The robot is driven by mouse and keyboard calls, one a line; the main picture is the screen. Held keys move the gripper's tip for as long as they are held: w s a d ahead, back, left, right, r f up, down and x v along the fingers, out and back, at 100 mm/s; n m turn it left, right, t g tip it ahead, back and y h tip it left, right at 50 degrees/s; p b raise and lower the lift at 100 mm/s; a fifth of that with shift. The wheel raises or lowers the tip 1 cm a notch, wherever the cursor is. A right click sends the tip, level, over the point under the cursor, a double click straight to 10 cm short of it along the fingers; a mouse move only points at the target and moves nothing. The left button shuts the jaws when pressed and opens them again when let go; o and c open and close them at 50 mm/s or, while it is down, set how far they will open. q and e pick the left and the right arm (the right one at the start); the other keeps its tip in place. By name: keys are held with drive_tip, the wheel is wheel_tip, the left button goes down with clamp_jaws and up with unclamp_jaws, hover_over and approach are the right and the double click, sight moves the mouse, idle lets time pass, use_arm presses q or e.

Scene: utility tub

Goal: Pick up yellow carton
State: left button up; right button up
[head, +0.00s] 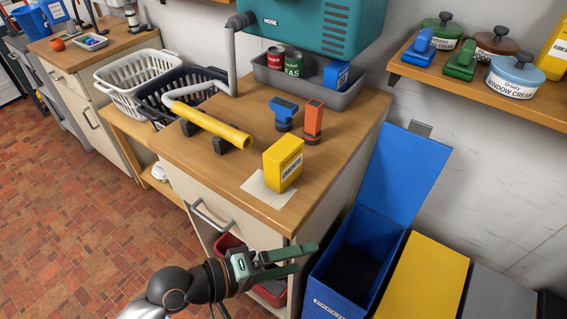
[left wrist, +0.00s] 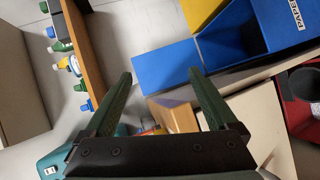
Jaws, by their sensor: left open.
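The yellow carton (head: 283,163), with a printed label on its front, stands upright on a white sheet (head: 262,193) near the front edge of the wooden counter (head: 325,165). My left gripper (head: 306,258) is open and empty. It is in front of the cabinet, lower than the carton and apart from it. In the left wrist view its two fingers (left wrist: 160,75) are spread with nothing between them close by. I cannot make out the carton clearly in that view. My right gripper is not in view.
A yellow-ended hose tube (head: 222,128), a blue tool (head: 284,112) and an orange tool (head: 313,122) lie or stand behind the carton. A grey tray (head: 262,78) holds cans. An open blue bin (head: 330,287) stands right of the cabinet. A wall shelf (head: 455,84) is at upper right.

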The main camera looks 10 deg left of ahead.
use_arm(q)
drive_tip(key=w+r+n+t+h, duration=0.2)
drive_tip(key=w+r+n+t, duration=0.15)
drive_tip(key=n, duration=0.35)
drive_tip(key=n+t+y, duration=0.5)
drive_tip(key=n+y, duration=0.1)
drive_tip(key=n, duration=1.2)
approach(272, 177)
drive_tip(key=shift+g, duration=0.25)
drive_tip(key=x, duration=0.5)
drive_tip(key=shift+r, duration=0.1)
drive_tip(key=p+x, duration=0.1)
drive_tip(key=x, duration=0.4)
drive_tip(key=shift+w+d, duration=0.1)
drive_tip(key=shift+w, duration=0.25)
drive_tip(key=shift+w+d, duration=0.3)
drive_tip(key=shift+w, duration=0.25)
drive_tip(key=shift+w+d+r+p, duration=0.1)
drive_tip(key=shift+w+d+p, duration=0.1)
drive_tip(key=shift+w+p, duration=0.2)
drive_tip(key=shift+x, duration=2.25)
drive_tip(key=shift+a+r, duration=0.1)
drive_tip(key=c, duration=1.4)
